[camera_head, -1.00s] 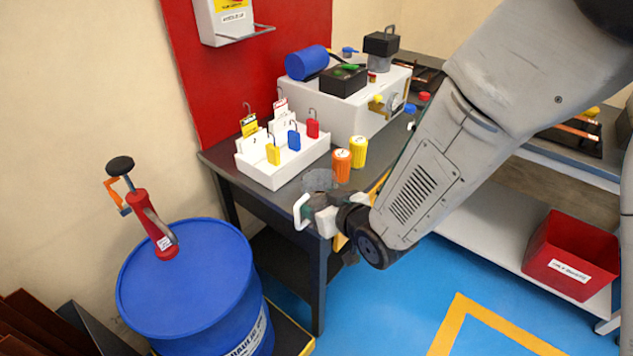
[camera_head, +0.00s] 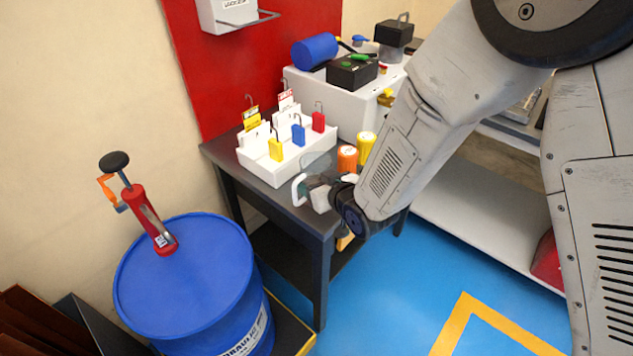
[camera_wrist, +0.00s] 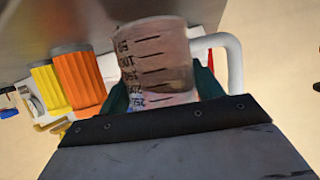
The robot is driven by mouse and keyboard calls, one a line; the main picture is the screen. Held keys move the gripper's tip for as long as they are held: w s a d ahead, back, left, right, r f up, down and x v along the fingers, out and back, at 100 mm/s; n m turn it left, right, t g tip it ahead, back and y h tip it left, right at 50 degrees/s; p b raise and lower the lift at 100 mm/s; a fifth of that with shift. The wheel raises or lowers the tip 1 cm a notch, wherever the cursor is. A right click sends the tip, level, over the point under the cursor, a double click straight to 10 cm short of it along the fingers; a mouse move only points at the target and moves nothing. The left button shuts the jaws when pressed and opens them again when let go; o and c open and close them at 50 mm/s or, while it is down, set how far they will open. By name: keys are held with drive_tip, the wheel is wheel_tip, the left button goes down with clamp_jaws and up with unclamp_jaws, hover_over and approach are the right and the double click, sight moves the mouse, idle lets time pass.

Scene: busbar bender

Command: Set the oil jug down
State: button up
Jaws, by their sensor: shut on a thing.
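The oil jug is a clear measuring jug with dark graduation marks and a white handle. In the wrist view the jug (camera_wrist: 153,62) stands between my fingers, its white handle to the right. In the head view the jug (camera_head: 316,165) is over the front part of the dark table (camera_head: 266,192), beside the white padlock tray. My gripper (camera_head: 322,192) is shut on the jug; it also shows in the wrist view (camera_wrist: 160,98). I cannot tell whether the jug's base touches the tabletop.
A white tray (camera_head: 292,172) of padlocks and tags stands behind the jug. A blue drum (camera_head: 185,285) with a red hand pump (camera_head: 150,220) is at left.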

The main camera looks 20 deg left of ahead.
drive_tip(key=shift+f, duration=0.25)
drive_tip(key=shift+f, duration=0.15)
drive_tip(key=o, duration=1.2)
drive_tip(key=shift+o, duration=0.2)
